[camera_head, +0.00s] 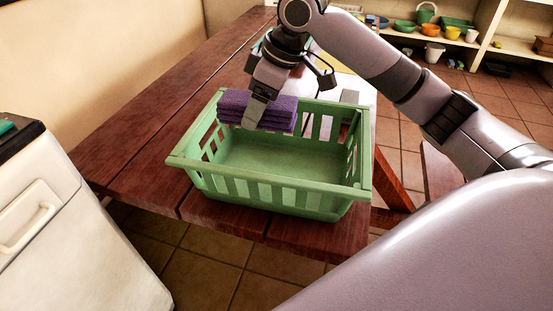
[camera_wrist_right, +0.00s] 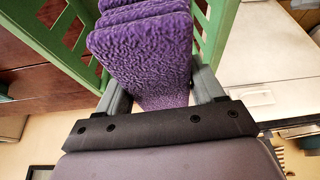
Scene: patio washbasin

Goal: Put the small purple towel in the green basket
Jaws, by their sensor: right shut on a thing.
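The folded purple towel (camera_head: 236,104) shows at the far left part of the green basket (camera_head: 270,192). My right gripper (camera_head: 257,108) is shut on the towel from above. In the right wrist view the towel (camera_wrist_right: 150,50) sits between the two fingers, and the green basket wall (camera_wrist_right: 212,30) shows close beside it. The towel appears level with the basket's rim; I cannot tell whether it touches the basket. The basket's visible floor is empty. My left gripper is not in view.
The basket stands on a red-brown wooden table (camera_head: 130,125), near its front end. A white cabinet (camera_head: 70,240) stands at the left. Shelves (camera_head: 510,48) with several bowls and pots are at the back right. The tiled floor (camera_head: 215,262) is clear in front.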

